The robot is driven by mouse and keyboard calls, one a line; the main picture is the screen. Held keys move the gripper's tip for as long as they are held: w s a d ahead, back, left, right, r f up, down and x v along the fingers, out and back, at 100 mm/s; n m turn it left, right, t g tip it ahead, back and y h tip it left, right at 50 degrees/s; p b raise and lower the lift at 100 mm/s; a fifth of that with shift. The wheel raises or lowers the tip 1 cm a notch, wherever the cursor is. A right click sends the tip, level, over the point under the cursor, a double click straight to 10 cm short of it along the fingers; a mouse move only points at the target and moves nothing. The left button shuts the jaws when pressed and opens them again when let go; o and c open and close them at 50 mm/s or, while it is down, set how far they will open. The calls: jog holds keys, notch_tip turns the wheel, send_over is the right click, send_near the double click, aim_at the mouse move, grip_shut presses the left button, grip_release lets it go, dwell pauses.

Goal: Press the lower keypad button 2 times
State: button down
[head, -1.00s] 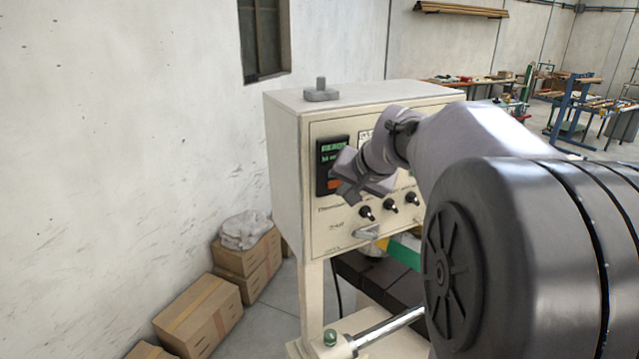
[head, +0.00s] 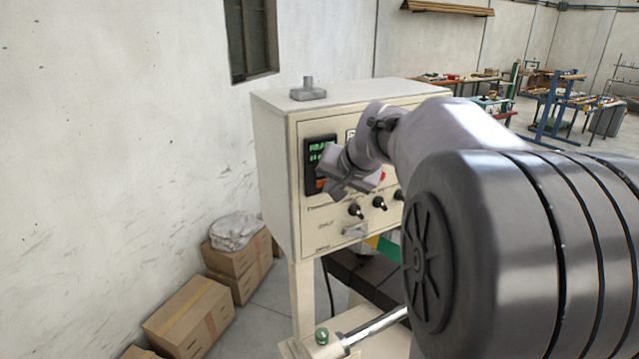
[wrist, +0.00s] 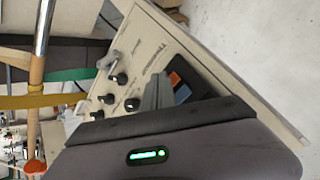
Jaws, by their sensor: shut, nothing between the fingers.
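The keypad (head: 314,152) is a dark unit with green display text on the left of the cream control panel. An orange key (head: 320,184) shows low on it, partly behind my gripper. In the wrist view, the keypad's orange key (wrist: 175,80) and blue key (wrist: 182,94) show just beyond the fingers; I cannot tell which is the lower button. My gripper (head: 326,170) is shut and empty, its tips close in front of the keypad's right side. The shut fingers (wrist: 156,92) also show in the wrist view. Whether they touch the keypad cannot be told.
A grey fitting (head: 308,90) stands on the cabinet top. Cardboard boxes (head: 188,312) lie by the wall at lower left. Floor between boxes and machine is clear.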

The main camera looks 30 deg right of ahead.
jog(key=shift+w, duration=0.45)
dwell(0.3)
jog(key=shift+s, duration=0.1)
jog(key=shift+s+b, duration=0.5)
jog(key=shift+s, duration=0.25)
jog(key=s+b, duration=0.2)
jog(key=s, duration=0.3)
jog(key=shift+a+b, duration=0.15)
jog(key=shift+b, duration=0.15)
